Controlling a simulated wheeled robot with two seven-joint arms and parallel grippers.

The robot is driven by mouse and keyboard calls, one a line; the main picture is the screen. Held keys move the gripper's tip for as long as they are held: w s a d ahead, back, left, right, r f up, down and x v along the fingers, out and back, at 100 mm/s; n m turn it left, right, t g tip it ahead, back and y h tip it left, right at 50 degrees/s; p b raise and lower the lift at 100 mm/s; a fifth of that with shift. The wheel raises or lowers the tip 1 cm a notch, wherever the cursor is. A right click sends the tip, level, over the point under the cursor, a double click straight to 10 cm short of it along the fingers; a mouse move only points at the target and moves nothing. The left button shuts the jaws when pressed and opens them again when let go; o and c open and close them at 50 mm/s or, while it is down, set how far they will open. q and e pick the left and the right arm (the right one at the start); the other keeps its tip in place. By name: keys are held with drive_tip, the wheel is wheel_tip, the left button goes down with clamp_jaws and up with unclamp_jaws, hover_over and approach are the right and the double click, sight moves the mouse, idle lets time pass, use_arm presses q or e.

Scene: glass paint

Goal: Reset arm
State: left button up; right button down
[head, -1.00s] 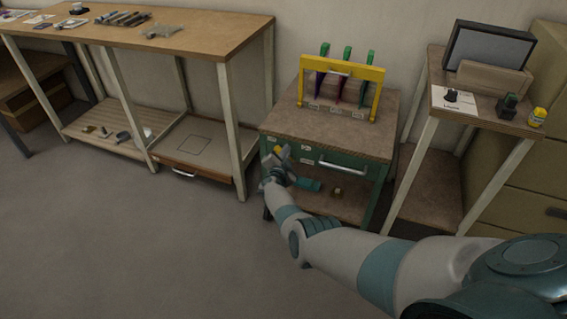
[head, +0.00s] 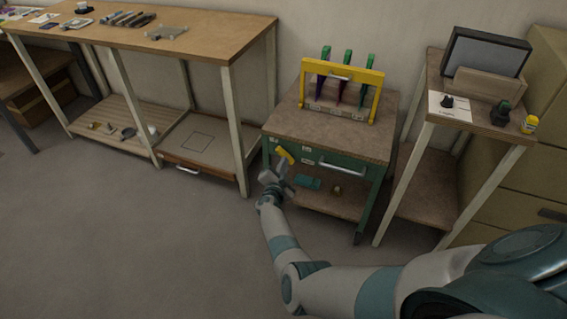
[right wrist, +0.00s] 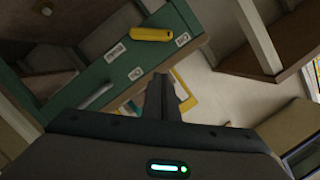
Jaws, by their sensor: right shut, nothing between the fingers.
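My right gripper (head: 281,171) is shut and empty. It hangs in front of the left part of the green drawer cabinet (head: 375,183), just below a yellow handle-like piece (head: 285,155) on its front. In the right wrist view the shut fingers (right wrist: 165,92) point toward the green front, apart from the yellow piece (right wrist: 152,34) and the white labels (right wrist: 115,52) near it. My right arm comes in from the lower right, bent at the elbow. My left gripper is in neither view.
A yellow rack (head: 342,71) with dark hanging pieces stands on the cabinet. A long workbench (head: 215,40) stands left, a narrow stand (head: 452,105) with a dark screen right. The floor (head: 130,240) at left is clear.

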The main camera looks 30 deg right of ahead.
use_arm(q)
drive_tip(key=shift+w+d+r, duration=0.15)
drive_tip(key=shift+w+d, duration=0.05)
use_arm(e)
drive_tip(key=shift+s+a+r, duration=0.1)
drive_tip(key=shift+s+a, duration=0.25)
drive_tip(key=shift+s, duration=0.1)
drive_tip(key=s+a+f+n+y, duration=0.5)
drive_tip(key=s+a+f+n, duration=0.15)
drive_tip(key=s+f, duration=0.3)
drive_tip(key=s+a+f+n+y, duration=0.4)
drive_tip(key=s+a+f+n, duration=0.25)
drive_tip(key=s+f, duration=0.3)
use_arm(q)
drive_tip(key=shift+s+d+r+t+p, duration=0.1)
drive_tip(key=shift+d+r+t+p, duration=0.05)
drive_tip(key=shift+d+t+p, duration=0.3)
use_arm(e)
drive_tip(key=s+a+f+n+g, duration=0.1)
drive_tip(key=s+f+n+g, duration=0.1)
drive_tip(key=s, duration=0.7)
drive_tip(key=s+a+f+n+g+y, duration=0.1)
drive_tip(key=s+f, duration=0.4)
drive_tip(key=s, duration=0.5)
drive_tip(key=s+a+f+n+g+y, duration=0.1)
drive_tip(key=s+a+f+n+g, duration=0.2)
drive_tip(key=s, duration=0.6)
drive_tip(key=shift+s+a+f+g, duration=0.2)
drive_tip(key=shift+s+f+g, duration=0.15)
drive_tip(key=shift+g, duration=0.15)
